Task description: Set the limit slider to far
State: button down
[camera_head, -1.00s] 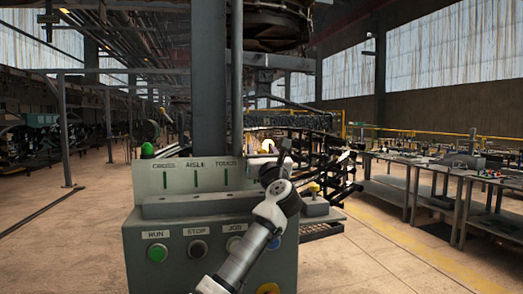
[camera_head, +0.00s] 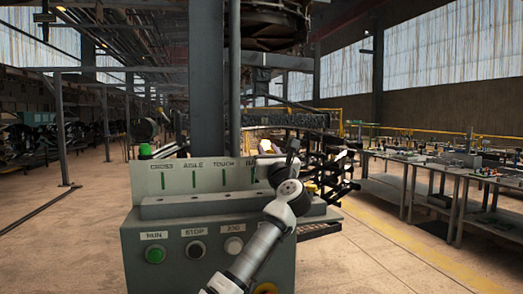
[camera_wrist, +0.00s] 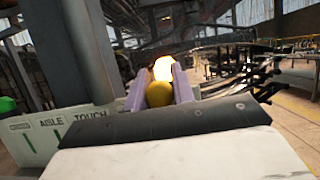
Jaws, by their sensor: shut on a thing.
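The grey-green control panel (camera_head: 210,180) stands in front of me with a raised grey ledge (camera_head: 200,207) along its top. In the wrist view a round yellow knob (camera_wrist: 159,94) sits between the two pale purple fingers of my gripper (camera_wrist: 160,82), which is shut on it. I take it for the limit slider's knob, but no label for it is readable. In the head view my wrist covers the right part of the panel, hiding the knob and the fingertips. The slider's track and end marks are hidden too.
Slots labelled CROSS, AISLE and TOUCH (camera_head: 223,163) line the back plate. RUN (camera_head: 155,254), STOP (camera_head: 196,250) and JOG (camera_head: 233,246) buttons are on the front. A grey post (camera_head: 207,80) rises behind. Dark racks and workbenches (camera_head: 440,170) stand at right, beyond open floor.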

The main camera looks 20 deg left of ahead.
jog(key=shift+d, duration=0.2)
jog(key=c, duration=1.2)
grip_release()
jog(key=shift+w+d, duration=0.1)
jog(key=shift+w, duration=0.1)
jog(key=shift+s, duration=0.1)
jog(key=shift+s+d+f+b, duration=0.15)
jog(key=shift+s+f+b, duration=0.1)
jog(key=shift+s+b, duration=0.05)
jog(key=b+v, duration=0.4)
jog(key=v, duration=0.9)
jog(key=shift+b, duration=0.35)
jog(key=shift+r, duration=0.1)
